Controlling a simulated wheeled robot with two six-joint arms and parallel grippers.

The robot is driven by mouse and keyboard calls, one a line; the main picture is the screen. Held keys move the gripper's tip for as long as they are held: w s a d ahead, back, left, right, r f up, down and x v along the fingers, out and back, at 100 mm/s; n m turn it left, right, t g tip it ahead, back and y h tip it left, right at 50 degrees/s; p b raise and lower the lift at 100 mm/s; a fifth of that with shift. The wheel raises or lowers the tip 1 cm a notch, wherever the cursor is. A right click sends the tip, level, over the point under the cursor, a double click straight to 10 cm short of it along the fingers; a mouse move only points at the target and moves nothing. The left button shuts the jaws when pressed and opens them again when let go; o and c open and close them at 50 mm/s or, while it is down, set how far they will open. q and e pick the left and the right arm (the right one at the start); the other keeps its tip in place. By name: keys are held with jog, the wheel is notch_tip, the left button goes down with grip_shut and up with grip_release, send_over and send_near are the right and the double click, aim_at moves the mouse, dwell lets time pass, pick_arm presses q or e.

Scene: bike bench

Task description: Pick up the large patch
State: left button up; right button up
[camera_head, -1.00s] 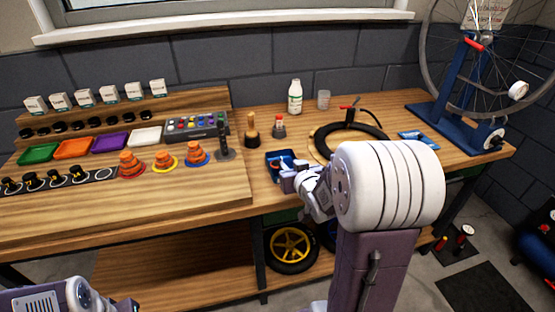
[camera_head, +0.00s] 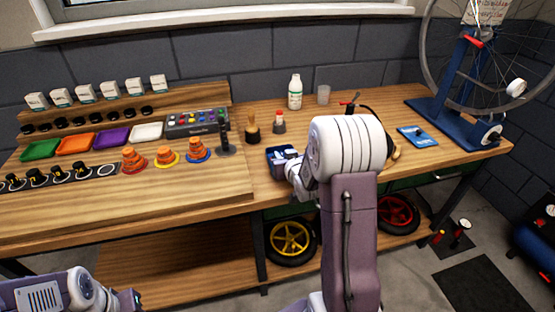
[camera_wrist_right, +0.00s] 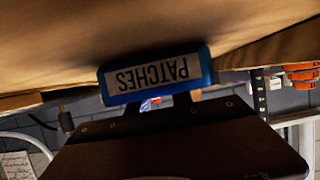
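A small blue box (camera_head: 274,152) stands near the front edge of the bench, with small pale items in it that I cannot tell apart. In the right wrist view the box (camera_wrist_right: 112,90) appears upside down, its white label reading PATCHES. My right gripper (camera_head: 293,169) is at the box's right front side, partly hidden by my own arm. In the wrist view its dark body fills the lower part, close to the box, and its fingers cannot be made out. No large patch can be singled out. My left arm shows at the lower left, its gripper (camera_head: 128,300) mostly cut off.
A glue bottle (camera_head: 279,122), a wooden-handled tool (camera_head: 252,130) and a white bottle (camera_head: 295,92) stand behind the box. A blue packet (camera_head: 418,137) lies at right, before the blue wheel stand (camera_head: 455,118). Cones and coloured trays fill the left.

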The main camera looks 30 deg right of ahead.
grip_shut()
jog(key=shift+r, duration=0.2)
notch_tip(320, 180, up, 4)
jog(key=shift+f+p, duration=0.1)
jog(key=shift+p, duration=0.55)
jog(key=d+r+v, duration=0.1)
jog(key=d+v, duration=0.1)
jog(key=v, duration=1.1)
jog(key=shift+d+r+b, duration=0.25)
jog(key=shift+r+b, duration=0.1)
jog(key=shift+r, duration=0.05)
